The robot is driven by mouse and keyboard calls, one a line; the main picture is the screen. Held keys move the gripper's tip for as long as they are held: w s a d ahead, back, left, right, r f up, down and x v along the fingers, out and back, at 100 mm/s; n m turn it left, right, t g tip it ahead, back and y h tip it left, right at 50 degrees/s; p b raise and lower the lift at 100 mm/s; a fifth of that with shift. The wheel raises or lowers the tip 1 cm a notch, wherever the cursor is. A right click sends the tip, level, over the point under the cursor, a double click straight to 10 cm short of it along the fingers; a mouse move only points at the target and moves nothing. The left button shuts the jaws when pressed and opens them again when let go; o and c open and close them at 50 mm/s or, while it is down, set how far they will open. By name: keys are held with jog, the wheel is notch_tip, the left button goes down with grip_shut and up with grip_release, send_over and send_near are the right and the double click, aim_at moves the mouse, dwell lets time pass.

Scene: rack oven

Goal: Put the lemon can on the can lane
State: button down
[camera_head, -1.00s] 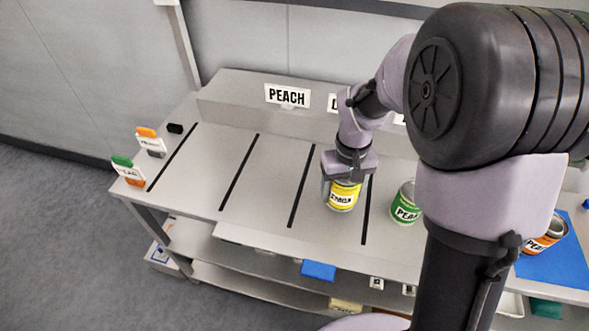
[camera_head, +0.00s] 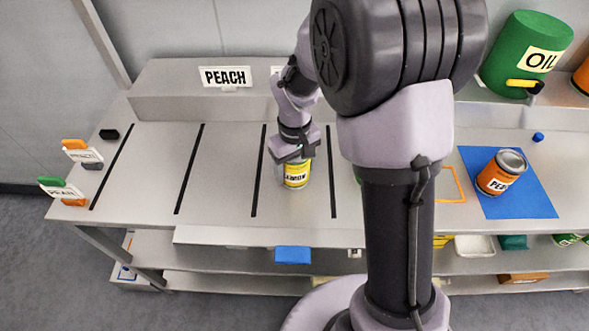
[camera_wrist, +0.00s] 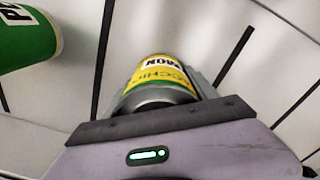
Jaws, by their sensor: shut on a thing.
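The lemon can (camera_head: 297,175), yellow with a white label, is upright in my gripper (camera_head: 295,157). The gripper is shut around its upper part. The can is over the grey counter, in a lane between two black strips; I cannot tell whether its base touches the surface. In the wrist view the yellow can (camera_wrist: 160,68) shows just beyond the gripper body, its lower part hidden. The can lane (camera_head: 275,205) has no readable sign, as my arm covers the signs there.
A PEACH sign (camera_head: 225,77) stands on the back ledge. A green can (camera_wrist: 28,38) is left in the wrist view, mostly behind my arm in the head view. An orange can (camera_head: 501,173) stands on a blue mat (camera_head: 535,195). The lanes at left are clear.

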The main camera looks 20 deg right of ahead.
jog(key=shift+f, duration=0.15)
jog(key=shift+c, duration=1.3)
grip_release()
notch_tip(320, 180, up, 12)
jog(key=p, duration=0.5)
jog(key=shift+m+t, duration=0.6)
jog(key=shift+m, duration=0.1)
jog(key=r, duration=0.1)
jog(key=s+r, duration=0.1)
jog(key=r, duration=0.1)
jog(key=s+r, duration=0.1)
jog(key=r, duration=0.1)
jog(key=shift+s+a, duration=0.25)
jog(key=shift+a, duration=0.1)
jog(key=s+a+r+m+t+y, duration=0.1)
jog(key=s+r+m+t, duration=0.1)
jog(key=s, duration=0.6)
jog(key=s+a+r+m+t+y, duration=0.1)
jog(key=s+r+m, duration=0.3)
jog(key=s, duration=0.4)
jog(key=shift+s+a+r+t, duration=0.25)
jog(key=shift+a+r+t, duration=0.35)
jog(key=shift+r+t, duration=0.25)
